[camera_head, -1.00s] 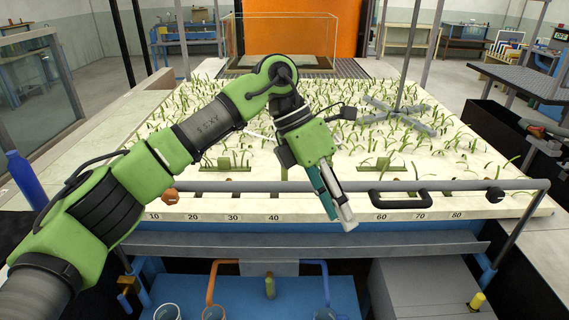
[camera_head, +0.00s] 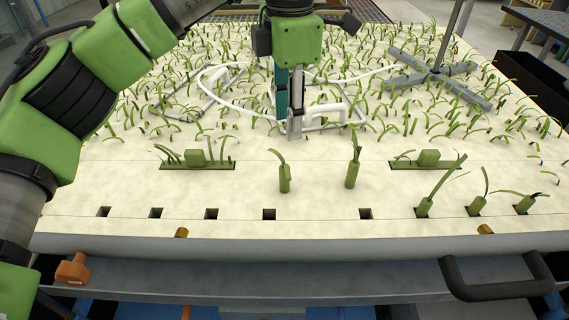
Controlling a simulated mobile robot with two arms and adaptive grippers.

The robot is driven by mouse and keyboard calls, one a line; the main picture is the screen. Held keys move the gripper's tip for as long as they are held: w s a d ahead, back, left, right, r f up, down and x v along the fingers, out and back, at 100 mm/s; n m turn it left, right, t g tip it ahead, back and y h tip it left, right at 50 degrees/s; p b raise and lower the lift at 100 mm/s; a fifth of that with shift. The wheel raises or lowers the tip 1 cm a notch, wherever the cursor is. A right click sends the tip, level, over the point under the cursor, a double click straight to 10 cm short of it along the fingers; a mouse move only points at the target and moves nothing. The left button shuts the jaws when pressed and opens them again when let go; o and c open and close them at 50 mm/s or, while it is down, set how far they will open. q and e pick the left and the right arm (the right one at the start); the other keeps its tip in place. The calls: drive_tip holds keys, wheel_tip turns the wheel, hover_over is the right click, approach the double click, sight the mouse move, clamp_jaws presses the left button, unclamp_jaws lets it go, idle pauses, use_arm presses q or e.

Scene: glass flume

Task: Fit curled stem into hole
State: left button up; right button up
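My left gripper (camera_head: 291,132) hangs over the planted board (camera_head: 230,188), fingers pointing down, behind the front stems. Its teal and grey fingers show close side by side; whether they are parted is unclear, and I see no stem between them. Two thick-based green stems stand on the pale surface: one (camera_head: 284,180) just in front of the gripper, one (camera_head: 352,175) to its right. Which one is the curled stem is not clear. Dark square empty holes line the front, including one (camera_head: 269,214) and another (camera_head: 365,213). Several stems, including one (camera_head: 424,206), stand at holes on the right. My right gripper is out of view.
A white tube frame (camera_head: 328,117) lies among the thin plants behind the gripper. A grey cross-shaped stand (camera_head: 437,76) with a pole is at the back right. A black handle (camera_head: 497,288) is at the front right.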

use_arm(q)
hover_over(284, 167)
drive_tip(key=f, duration=0.2)
drive_tip(key=f+p, duration=0.1)
drive_tip(key=f, duration=0.1)
drive_tip(key=shift+s+d, duration=0.25)
drive_tip(key=shift+s, duration=0.1)
wheel_tip(284, 167, down, 4)
drive_tip(key=shift+w+r+p, duration=0.1)
drive_tip(key=shift+p, duration=0.2)
drive_tip(key=shift+f, duration=0.25)
drive_tip(key=shift+w+f, duration=0.1)
drive_tip(key=shift+f, duration=0.15)
drive_tip(key=f+p, duration=0.1)
drive_tip(key=f, duration=0.2)
drive_tip(key=f+p, duration=0.1)
drive_tip(key=shift+w+a+f+p, duration=0.15)
drive_tip(key=shift+w+a+p, duration=0.05)
drive_tip(key=shift+a+p, duration=0.15)
drive_tip(key=shift+f, duration=0.2)
drive_tip(key=shift+d, duration=0.1)
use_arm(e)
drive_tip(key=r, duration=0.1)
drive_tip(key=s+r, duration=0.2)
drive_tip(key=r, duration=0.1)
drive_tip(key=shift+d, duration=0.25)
use_arm(q)
clamp_jaws()
